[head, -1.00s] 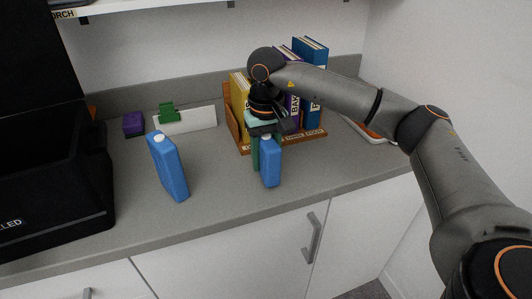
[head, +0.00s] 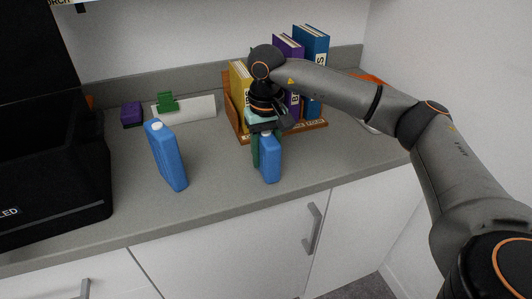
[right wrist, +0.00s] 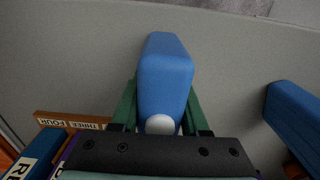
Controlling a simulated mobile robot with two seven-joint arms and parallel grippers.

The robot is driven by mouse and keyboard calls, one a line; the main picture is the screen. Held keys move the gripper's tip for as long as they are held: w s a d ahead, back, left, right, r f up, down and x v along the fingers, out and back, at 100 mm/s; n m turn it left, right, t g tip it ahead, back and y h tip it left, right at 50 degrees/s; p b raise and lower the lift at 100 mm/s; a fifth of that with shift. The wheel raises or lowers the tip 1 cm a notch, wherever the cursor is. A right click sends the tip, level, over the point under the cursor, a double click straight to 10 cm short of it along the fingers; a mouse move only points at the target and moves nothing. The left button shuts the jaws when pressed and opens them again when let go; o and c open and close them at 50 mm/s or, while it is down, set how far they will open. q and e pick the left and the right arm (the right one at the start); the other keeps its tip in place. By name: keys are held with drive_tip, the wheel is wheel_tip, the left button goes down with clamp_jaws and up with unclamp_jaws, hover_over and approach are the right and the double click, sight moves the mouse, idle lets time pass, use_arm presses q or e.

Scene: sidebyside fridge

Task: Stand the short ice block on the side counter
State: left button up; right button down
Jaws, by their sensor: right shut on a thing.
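The short ice block (head: 270,161), blue with a white cap, is upright over the side counter (head: 221,180), in front of the book rack. My right gripper (head: 265,140) is shut on it from above and behind, with green fingers on either side. The right wrist view shows the block (right wrist: 165,78) between the green fingers (right wrist: 160,110). I cannot tell whether its base touches the counter. A second, taller blue ice block (head: 166,158) stands to the left on the counter. My left gripper is not in view.
The wooden rack with books (head: 310,75) stands close behind my right gripper. A black box (head: 50,170) is at the left. A purple block (head: 131,115) and a white board with a green clip (head: 185,110) lie at the back. Counter between the two ice blocks is clear.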

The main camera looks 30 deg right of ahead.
drive_tip(key=shift+f, duration=0.15)
drive_tip(key=shift+c, duration=1.6)
unclamp_jaws()
wheel_tip(320, 180, up, 12)
drive_tip(key=shift+f+p, duration=0.25)
drive_tip(key=shift+p, duration=0.3)
drive_tip(key=shift+r, duration=0.6)
drive_tip(key=shift+f, duration=0.1)
